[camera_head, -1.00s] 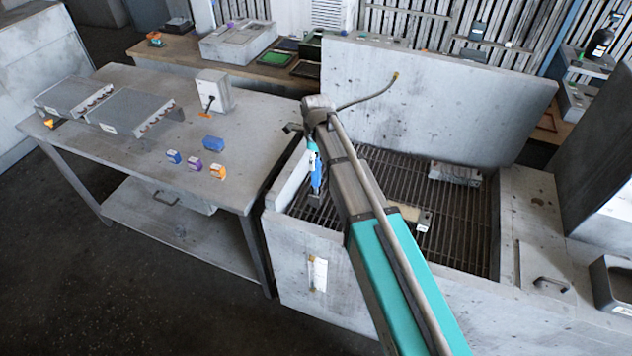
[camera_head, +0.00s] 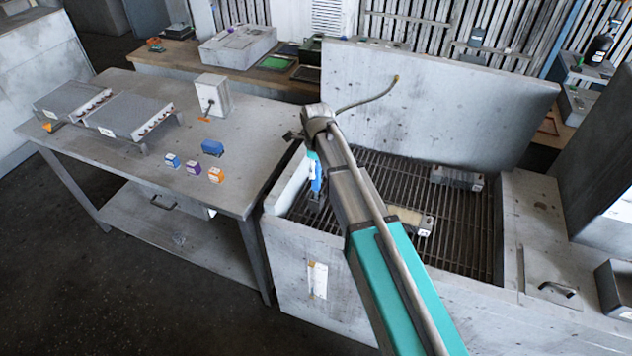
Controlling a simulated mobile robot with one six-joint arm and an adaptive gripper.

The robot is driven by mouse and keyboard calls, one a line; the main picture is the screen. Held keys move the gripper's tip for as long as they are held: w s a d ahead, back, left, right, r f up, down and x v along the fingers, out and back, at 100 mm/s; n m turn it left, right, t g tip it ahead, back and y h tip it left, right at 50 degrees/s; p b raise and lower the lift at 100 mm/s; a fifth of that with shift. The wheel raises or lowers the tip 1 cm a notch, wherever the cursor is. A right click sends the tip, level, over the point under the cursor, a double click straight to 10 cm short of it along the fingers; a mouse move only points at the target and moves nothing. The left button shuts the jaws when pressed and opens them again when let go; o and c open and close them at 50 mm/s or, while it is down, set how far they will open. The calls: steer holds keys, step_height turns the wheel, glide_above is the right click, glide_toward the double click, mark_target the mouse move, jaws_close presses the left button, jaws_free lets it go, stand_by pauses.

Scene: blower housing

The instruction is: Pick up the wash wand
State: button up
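My arm reaches over the grated wash basin (camera_head: 285,255), and its wrist is above the basin's left part. A slim blue and white tool-like thing (camera_head: 316,178) stands roughly upright just below my wrist, with a dark lower end near the grate; it may be the wash wand. A thin curved grey tube (camera_head: 368,97) with a brass tip rises right of my wrist in front of the back panel; its lower end is hidden behind the wrist. My gripper (camera_head: 292,134) shows only as a small dark part at the wrist's left; its fingers and any hold are unclear.
A grey metal block (camera_head: 456,178) and a pale labelled block (camera_head: 416,221) lie on the grate. The basin's tall back panel (camera_head: 450,100) stands behind. A metal table (camera_head: 120,85) at left carries two grey units (camera_head: 130,114), a switch box (camera_head: 212,95) and small coloured boxes (camera_head: 193,168).

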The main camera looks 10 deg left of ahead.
jaws_close()
steer(key=shift+r, duration=0.15)
stand_by(0.4)
step_height(320, 180, up, 10)
steer(key=p, duration=1)
stand_by(0.5)
